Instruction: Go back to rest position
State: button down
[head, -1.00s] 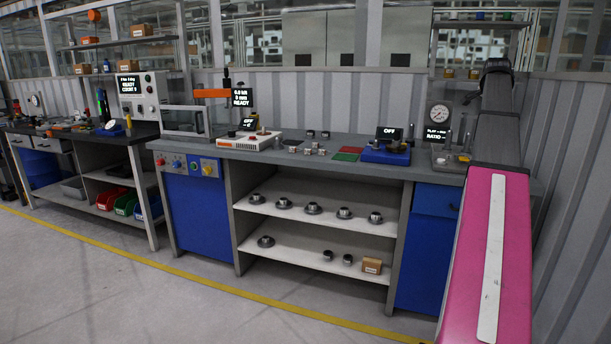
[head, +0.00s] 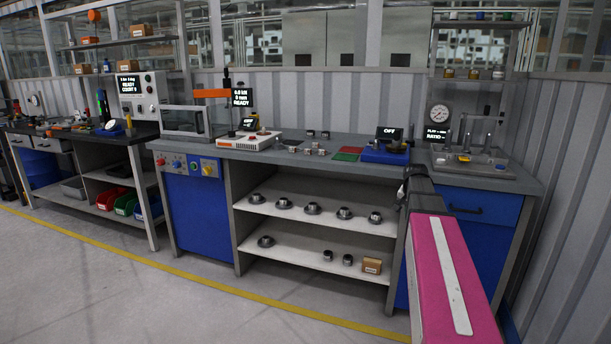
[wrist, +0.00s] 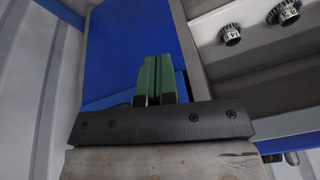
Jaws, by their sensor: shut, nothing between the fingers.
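My gripper (wrist: 160,78) shows in the wrist view with its two green fingers together and nothing between them. It points toward a blue cabinet panel (wrist: 135,35) of the workbench and appears apart from it. In the head view my pink and dark arm reaches from the lower right toward the front of the workbench (head: 300,156). The fingers cannot be made out in the head view.
The open shelves (head: 300,195) hold several metal parts and a small cardboard box (head: 372,265). A gauge fixture (head: 470,160) stands on the right bench end, and a blue fixture (head: 385,153) stands left of it. Floor in front is clear.

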jog(key=s+a+f+n+g+y, duration=0.1)
jog(key=s+a+f+n+g, duration=0.2)
jog(key=s+a+f, duration=1.7)
notch_tip(320, 180, down, 2)
jog(key=s+n, duration=0.2)
jog(key=n, duration=0.2)
jog(key=shift+s+a+f+n, duration=0.2)
jog(key=shift+s+a+n, duration=0.1)
